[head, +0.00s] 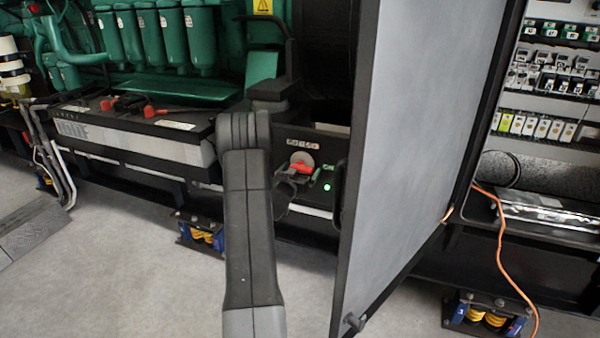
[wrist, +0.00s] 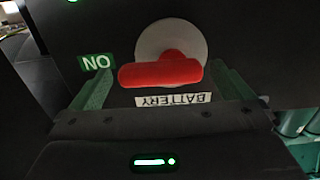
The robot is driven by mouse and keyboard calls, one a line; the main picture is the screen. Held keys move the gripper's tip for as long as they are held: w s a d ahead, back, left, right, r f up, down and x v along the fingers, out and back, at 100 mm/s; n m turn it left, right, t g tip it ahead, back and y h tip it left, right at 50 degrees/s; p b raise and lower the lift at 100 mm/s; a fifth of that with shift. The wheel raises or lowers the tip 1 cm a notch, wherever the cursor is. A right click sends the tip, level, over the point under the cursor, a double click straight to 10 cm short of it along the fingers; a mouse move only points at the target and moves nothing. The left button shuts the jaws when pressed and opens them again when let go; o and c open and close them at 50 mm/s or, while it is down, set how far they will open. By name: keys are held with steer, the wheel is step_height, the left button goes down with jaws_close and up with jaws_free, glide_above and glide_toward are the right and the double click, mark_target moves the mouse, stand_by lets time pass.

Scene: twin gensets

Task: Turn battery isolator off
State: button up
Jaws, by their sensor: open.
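The battery isolator has a red handle (head: 304,168) on a pale round disc (head: 301,157), set in a dark panel. In the wrist view, the red handle (wrist: 160,74) lies nearly level across the disc (wrist: 171,41). One end points at the green ON label (wrist: 96,63), which appears upside down, as does the BATTERY label (wrist: 173,100). My gripper (head: 291,186) is at the panel, just in front of the handle. In the wrist view, my gripper (wrist: 161,76) is open, one finger on each side of the handle. Whether the fingers touch it cannot be told.
An open grey door (head: 405,150) stands close to the right of the isolator. A green light (head: 327,187) glows below the ON label. A battery box (head: 150,135) is left of my arm. An orange cable (head: 502,250) hangs at the right.

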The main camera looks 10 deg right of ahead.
steer(key=shift+c, duration=0.4)
steer(key=c, duration=0.9)
steer(key=shift+o, duration=0.2)
steer(key=shift+f+m+b, duration=0.15)
steer(key=shift+m+b, duration=0.15)
steer(key=shift+b, duration=0.3)
steer(key=shift+w+a+f+m+b, duration=0.15)
steer(key=shift+f+m+b, duration=0.1)
steer(key=shift+m+b, duration=2.4)
steer(key=shift+w+a+f+m+b, duration=0.1)
steer(key=shift+a+f+m+b, duration=0.1)
steer(key=shift+m+b, duration=2.45)
steer(key=shift+w+a+f+m+b, duration=0.2)
steer(key=shift+m+b, duration=1.6)
steer(key=shift+m, duration=1.6)
steer(key=shift+s, duration=0.15)
